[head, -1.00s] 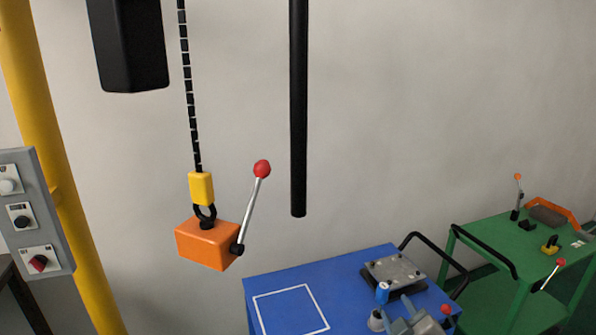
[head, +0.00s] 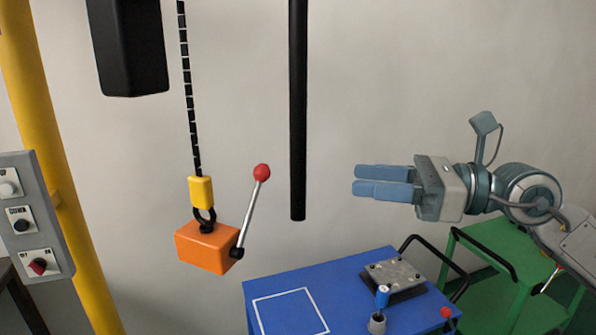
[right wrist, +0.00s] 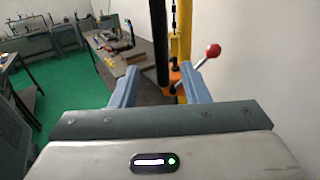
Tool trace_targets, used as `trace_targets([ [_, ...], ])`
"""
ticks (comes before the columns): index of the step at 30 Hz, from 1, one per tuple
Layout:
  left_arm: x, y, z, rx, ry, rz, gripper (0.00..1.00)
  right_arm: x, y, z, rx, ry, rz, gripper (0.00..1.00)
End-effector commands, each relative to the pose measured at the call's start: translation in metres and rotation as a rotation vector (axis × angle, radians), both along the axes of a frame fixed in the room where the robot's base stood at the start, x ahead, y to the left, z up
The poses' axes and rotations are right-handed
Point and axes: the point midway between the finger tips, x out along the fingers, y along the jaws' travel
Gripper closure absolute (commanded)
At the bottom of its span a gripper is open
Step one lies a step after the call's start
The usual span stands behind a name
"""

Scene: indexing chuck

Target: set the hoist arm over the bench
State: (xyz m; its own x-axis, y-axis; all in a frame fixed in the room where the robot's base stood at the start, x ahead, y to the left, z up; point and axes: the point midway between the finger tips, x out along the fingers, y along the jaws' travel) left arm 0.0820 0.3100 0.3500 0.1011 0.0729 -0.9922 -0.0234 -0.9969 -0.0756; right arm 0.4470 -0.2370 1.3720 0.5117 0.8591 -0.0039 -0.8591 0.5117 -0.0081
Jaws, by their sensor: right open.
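The hoist's yellow post (head: 45,165) stands at the left. A black chain (head: 189,90) hangs beside a dark housing (head: 128,45) and carries a yellow hook block (head: 201,191). An orange block (head: 205,247) with a red-knobbed lever (head: 252,210) hangs from it. A black vertical bar (head: 298,110) hangs to the right of the chain; its top is out of view. My right gripper (head: 355,180) is open and empty, pointing left toward the bar, apart from it. In the right wrist view the bar (right wrist: 160,45) shows between the fingers, beyond the tips. My left gripper is not in view.
A blue table (head: 345,290) with a white outlined square and a metal plate (head: 396,277) stands below. A green cart (head: 500,240) is at the right. A grey control panel (head: 32,215) is at the left. The wall behind is bare.

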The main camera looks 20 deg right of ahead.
Motion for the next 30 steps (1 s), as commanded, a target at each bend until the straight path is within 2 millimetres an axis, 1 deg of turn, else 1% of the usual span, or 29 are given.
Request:
trace_targets([
  [1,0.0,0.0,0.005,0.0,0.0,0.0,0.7,0.001,0.002,0.002,0.004,0.0,0.004,0.59],
  [14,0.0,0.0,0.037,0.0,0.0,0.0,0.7,0.013,0.023,0.005,0.011,0.004,0.003,0.59],
  [30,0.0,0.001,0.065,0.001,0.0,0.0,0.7,0.032,0.053,0.003,0.012,0.003,0.003,0.59],
])
